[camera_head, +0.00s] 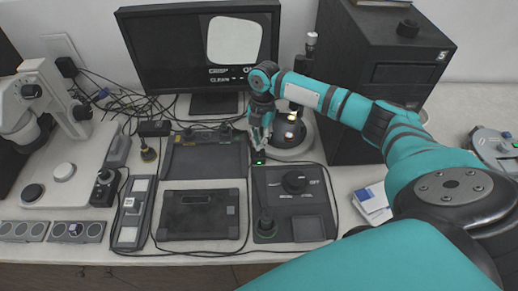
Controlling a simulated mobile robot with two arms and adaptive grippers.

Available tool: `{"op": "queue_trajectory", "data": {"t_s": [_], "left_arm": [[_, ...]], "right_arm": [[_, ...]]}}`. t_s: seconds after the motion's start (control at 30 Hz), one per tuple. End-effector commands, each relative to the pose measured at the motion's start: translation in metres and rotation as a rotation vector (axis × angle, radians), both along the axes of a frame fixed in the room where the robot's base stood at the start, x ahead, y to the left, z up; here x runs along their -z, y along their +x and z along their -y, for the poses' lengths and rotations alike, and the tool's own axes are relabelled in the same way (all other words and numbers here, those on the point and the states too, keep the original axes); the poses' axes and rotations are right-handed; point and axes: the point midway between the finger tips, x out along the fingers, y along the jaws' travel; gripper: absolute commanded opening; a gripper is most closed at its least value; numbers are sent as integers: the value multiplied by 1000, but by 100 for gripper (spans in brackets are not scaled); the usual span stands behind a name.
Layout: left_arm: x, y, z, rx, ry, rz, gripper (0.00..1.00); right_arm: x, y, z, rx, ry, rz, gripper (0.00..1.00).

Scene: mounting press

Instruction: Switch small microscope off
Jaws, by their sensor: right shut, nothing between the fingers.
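The small microscope (291,146) has a pale round base, partly hidden behind my right arm. Its upper post (310,42) shows above the arm. In front of it lies a dark control box (286,207) with a black knob and a small "OFF" label near its upper right. A small green light shows at the box's back left corner. My right gripper (260,141) points down just behind that corner, shut and empty. I cannot tell whether it touches the box. My left gripper is not in view.
A monitor (165,55) stands at the back. A dark cabinet (345,115) stands behind my right arm. A larger white microscope (85,115) stands at the left. Flat dark devices (200,225) and loose cables crowd the bench middle. White packets (374,204) lie right of the control box.

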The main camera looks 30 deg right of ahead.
Motion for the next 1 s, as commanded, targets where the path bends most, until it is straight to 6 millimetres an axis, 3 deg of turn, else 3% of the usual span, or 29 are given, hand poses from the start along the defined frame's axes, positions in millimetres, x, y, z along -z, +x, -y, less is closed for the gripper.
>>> {"op": "queue_trajectory", "data": {"t_s": [1.0], "left_arm": [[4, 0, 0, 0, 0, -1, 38]], "right_arm": [[9, 0, 0, 0, 1, 0, 0]]}}
